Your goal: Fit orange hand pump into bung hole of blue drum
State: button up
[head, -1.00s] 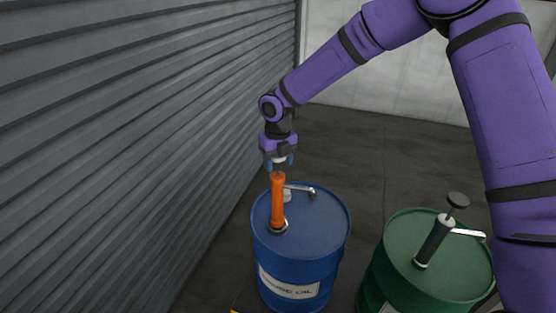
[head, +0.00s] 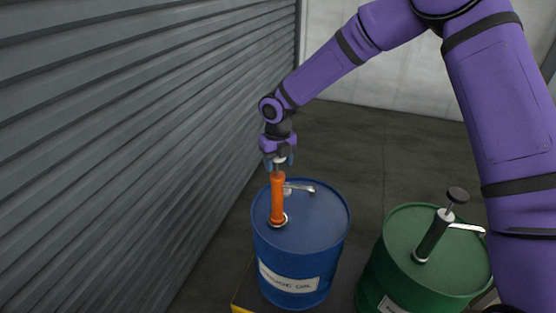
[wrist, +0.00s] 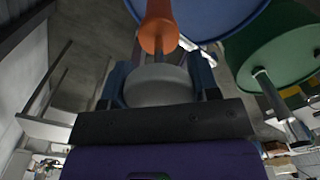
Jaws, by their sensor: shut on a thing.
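The orange hand pump (head: 277,197) stands upright at the bung hole (head: 278,220) near the left side of the blue drum's (head: 315,212) top. Its lower end meets the light ring there; how deep it sits cannot be seen. My gripper (head: 278,161) is above the pump, shut on its top handle. In the wrist view, the blue-grey fingers flank a pale round knob (wrist: 158,86), with the orange body (wrist: 158,28) beyond it and the blue drum (wrist: 205,14) behind.
A green drum (head: 400,245) with a dark pump (head: 435,235) stands to the right of the blue drum. A grey corrugated wall (head: 130,140) runs close along the left. Floor behind the drums is clear.

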jog(key=shift+f, duration=0.25)
jog(key=o, duration=0.9)
notch_tip(320, 180, up, 11)
jog(key=shift+f, duration=0.15)
